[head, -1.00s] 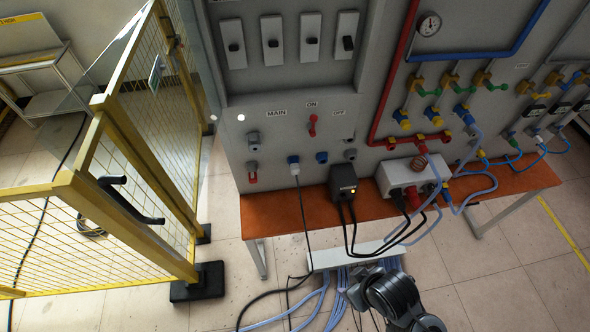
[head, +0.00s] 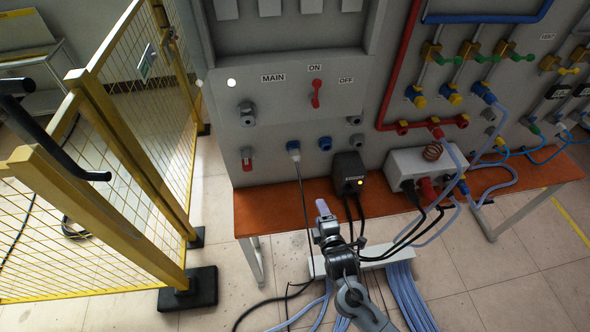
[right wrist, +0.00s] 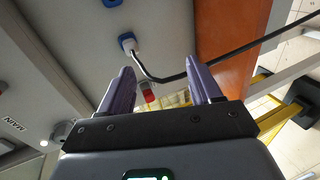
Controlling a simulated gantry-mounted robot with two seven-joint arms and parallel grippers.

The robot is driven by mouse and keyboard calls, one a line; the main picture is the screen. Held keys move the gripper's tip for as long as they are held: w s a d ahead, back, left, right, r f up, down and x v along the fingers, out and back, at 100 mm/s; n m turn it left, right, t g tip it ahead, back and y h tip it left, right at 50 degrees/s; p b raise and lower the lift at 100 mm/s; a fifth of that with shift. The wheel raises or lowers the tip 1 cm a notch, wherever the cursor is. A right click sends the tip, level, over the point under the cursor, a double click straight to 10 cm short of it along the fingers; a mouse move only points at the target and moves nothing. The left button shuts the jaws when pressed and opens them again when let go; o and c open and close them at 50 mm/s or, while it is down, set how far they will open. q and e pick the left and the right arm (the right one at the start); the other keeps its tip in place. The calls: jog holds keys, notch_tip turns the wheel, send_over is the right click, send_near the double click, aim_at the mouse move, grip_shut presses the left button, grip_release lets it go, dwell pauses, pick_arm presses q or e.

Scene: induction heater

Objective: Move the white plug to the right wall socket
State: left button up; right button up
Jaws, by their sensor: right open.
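The white plug (head: 294,153) sits in a blue-rimmed wall socket low on the grey panel, and its black cable hangs down over the bench edge. To its right on the panel is an empty-looking blue socket (head: 325,143). My right gripper (head: 322,208) is in front of and below the plug, apart from it, with purple fingers. In the right wrist view the open fingers (right wrist: 160,82) are spread and empty. The plug (right wrist: 132,46) and its cable lie ahead of them, with the blue socket (right wrist: 112,3) at the top edge. My left gripper is not in view.
A black box (head: 349,172) and a white box (head: 418,168) with cables stand on the orange bench (head: 270,212). A red-tipped connector (head: 247,158) is left of the plug. A yellow fence (head: 130,165) stands at the left. Cables run across the floor below.

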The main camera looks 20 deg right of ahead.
jog(key=w+f+t+h+b, duration=0.15)
jog(key=w+f+b, duration=0.25)
jog(key=w+b, duration=0.5)
jog(key=t+b, duration=0.2)
jog(key=b, duration=0.2)
send_near(297, 162)
jog(key=w+f, duration=0.1)
jog(key=w, duration=0.1)
jog(key=shift+w+d+r+b, duration=0.25)
jog(key=shift+d+r+b, duration=0.05)
jog(key=b+x, duration=0.5)
jog(key=x, duration=0.2)
jog(key=shift+r, duration=0.1)
jog(key=shift+b+x, duration=0.35)
jog(key=shift+x, duration=0.6)
jog(key=shift+w, duration=0.1)
